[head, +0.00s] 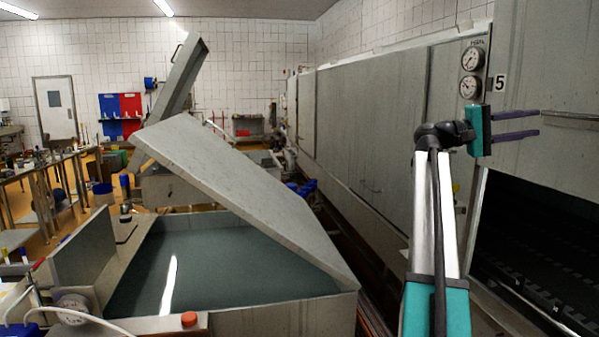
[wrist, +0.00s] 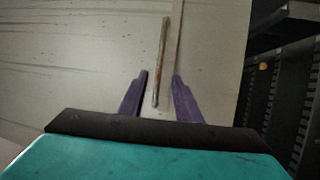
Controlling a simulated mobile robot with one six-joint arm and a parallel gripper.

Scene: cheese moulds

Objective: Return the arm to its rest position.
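My arm is raised on the right of the head view, with white and teal links. My gripper (head: 538,122) points to the right in front of the grey steel machine (head: 375,130). In the wrist view its two purple fingers (wrist: 161,82) stand apart with nothing held between them. Beyond the fingers there is a pale panel with a thin vertical bar or handle (wrist: 162,60). I cannot tell how close the fingertips are to the panel.
A water-filled steel tank (head: 215,265) with a raised slanted lid (head: 245,190) stands at the left. The machine's dark opening (head: 540,240) lies below my gripper. Gauges (head: 471,70) sit above it. Tables (head: 40,165) line the far left.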

